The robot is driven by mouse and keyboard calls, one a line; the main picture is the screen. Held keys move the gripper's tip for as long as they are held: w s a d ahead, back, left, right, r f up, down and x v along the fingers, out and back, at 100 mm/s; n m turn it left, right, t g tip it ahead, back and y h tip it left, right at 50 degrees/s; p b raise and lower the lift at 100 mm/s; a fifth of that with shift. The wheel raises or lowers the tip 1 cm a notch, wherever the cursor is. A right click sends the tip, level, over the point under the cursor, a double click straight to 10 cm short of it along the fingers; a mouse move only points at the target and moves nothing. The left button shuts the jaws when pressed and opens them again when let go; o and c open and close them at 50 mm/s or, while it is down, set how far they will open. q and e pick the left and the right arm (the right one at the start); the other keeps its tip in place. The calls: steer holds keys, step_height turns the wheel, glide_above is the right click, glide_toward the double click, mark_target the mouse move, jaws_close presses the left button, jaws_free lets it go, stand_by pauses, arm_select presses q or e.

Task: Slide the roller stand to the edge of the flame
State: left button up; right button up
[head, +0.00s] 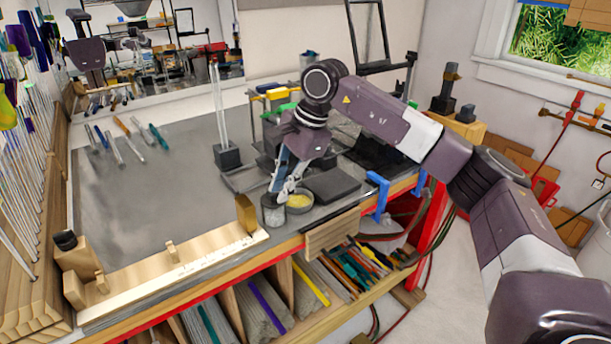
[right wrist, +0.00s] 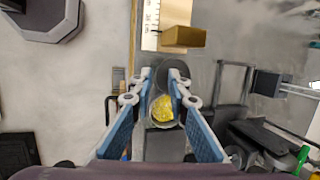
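My right gripper (head: 281,187) reaches down over the front edge of the bench. Just beyond the tips is a dark grey round cylinder (right wrist: 178,72), which also stands at the bench edge in the head view (head: 273,211). I cannot tell for sure which thing is the roller stand; a low dark frame (head: 238,181) lies on the bench left of the gripper. No flame can be made out. My left gripper is not in view.
A wooden rail (head: 180,268) lines the front edge. Blue clamps (head: 378,195) grip the edge. The left bench top (head: 150,195) is mostly clear.

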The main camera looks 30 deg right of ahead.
steer(key=a+f+y, duration=0.1)
steer(key=a+y, duration=0.3)
steer(key=a, duration=1)
steer(key=shift+s+a+f+y, duration=0.15)
steer(key=shift+s+a+y, duration=0.15)
steer(key=shift+s+y, duration=0.15)
steer(key=shift+d, duration=0.1)
stand_by(1.4)
